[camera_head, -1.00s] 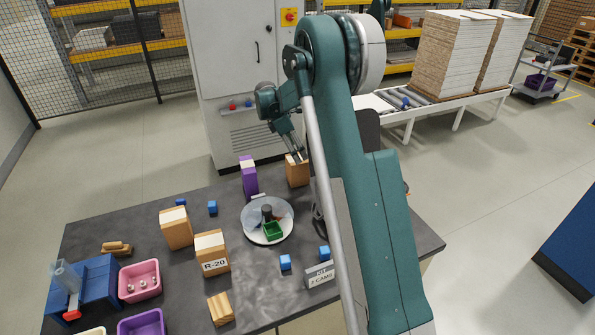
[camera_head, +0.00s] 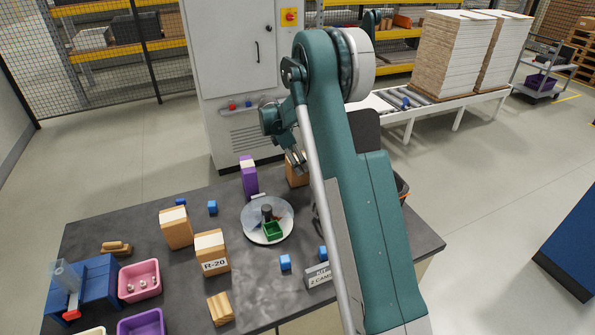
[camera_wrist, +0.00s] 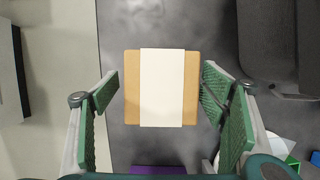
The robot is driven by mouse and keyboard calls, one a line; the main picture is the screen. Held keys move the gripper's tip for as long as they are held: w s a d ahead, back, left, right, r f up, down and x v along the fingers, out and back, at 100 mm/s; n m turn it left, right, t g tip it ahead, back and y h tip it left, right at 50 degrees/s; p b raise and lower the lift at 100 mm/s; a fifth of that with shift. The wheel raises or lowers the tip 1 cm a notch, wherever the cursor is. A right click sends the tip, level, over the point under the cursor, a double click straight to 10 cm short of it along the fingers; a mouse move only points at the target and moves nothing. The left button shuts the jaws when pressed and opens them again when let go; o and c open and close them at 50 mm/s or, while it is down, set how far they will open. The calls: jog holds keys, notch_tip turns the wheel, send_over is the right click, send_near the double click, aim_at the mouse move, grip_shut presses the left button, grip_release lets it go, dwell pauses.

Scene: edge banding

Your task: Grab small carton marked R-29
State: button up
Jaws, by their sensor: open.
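A tan carton with a white top strip (camera_head: 296,176) stands at the back edge of the table, partly hidden by my arm and gripper. In the wrist view the same carton (camera_wrist: 161,88) lies between my open fingers, seen from above, and no marking shows on it. My gripper (camera_head: 297,160) is open just above it, with a gap at the left finger and the right finger close to its side. Another tan carton marked R-20 (camera_head: 212,259) stands at the front. A third tan carton (camera_head: 176,229) shows no readable marking.
A purple carton (camera_head: 249,177) stands left of the gripper. Blue cubes, a pink bin (camera_head: 140,283), a purple bin (camera_head: 142,325) and a kit sign (camera_head: 319,279) stand around the table.

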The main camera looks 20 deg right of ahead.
jog(key=shift+d+f, duration=0.1)
jog(key=shift+f, duration=0.1)
jog(key=shift+x, duration=2.55)
jog(key=shift+s, duration=0.1)
jog(key=c, duration=1.1)
